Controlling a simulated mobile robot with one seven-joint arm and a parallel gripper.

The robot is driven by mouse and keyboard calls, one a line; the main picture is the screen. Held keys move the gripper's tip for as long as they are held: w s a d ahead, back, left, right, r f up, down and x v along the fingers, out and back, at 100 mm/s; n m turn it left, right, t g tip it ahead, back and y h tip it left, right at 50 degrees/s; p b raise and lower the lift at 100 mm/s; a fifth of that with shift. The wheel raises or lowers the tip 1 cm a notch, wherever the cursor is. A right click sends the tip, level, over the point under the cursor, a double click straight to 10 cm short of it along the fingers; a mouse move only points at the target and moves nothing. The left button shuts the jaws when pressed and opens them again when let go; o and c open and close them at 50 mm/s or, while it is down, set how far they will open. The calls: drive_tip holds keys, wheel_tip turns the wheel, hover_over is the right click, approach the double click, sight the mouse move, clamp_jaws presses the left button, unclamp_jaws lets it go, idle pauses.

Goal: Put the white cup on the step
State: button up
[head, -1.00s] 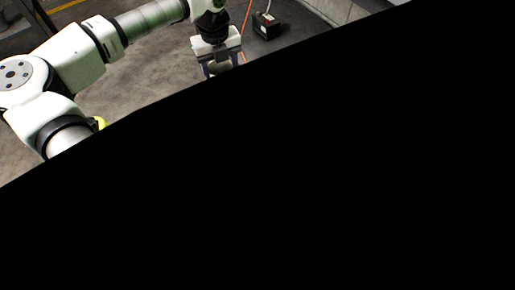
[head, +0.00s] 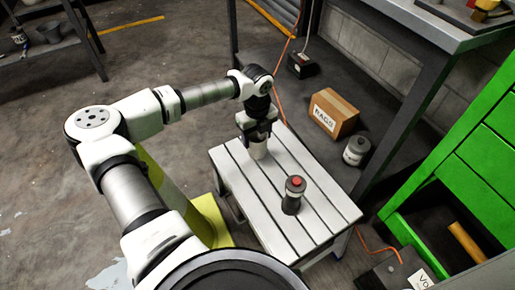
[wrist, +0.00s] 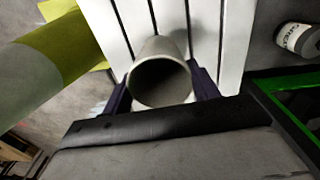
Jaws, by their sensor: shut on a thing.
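The white cup (head: 258,150) is between the fingers of my gripper (head: 258,130), at the far left part of the slatted white step (head: 285,222). In the wrist view the cup (wrist: 163,46) shows its dark open mouth towards the camera, with a dark finger on each side. My gripper (wrist: 161,92) is shut on it. The step's slats (wrist: 222,35) lie below the cup. I cannot tell whether the cup's base touches them.
A dark can with a red top (head: 293,195) stands on the step. A cardboard rags box (head: 334,113) and a grey container (head: 356,151) are on the floor to the right. A yellow-green post (head: 175,190) stands left of the step. A green cabinet (head: 465,160) is at right.

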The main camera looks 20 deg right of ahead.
drive_tip(key=shift+f+b, duration=0.35)
drive_tip(key=shift+f, duration=2.3)
drive_tip(key=shift+f, duration=0.2)
drive_tip(key=o, duration=1)
drive_tip(key=shift+c, duration=0.2)
drive_tip(key=shift+r, duration=0.15)
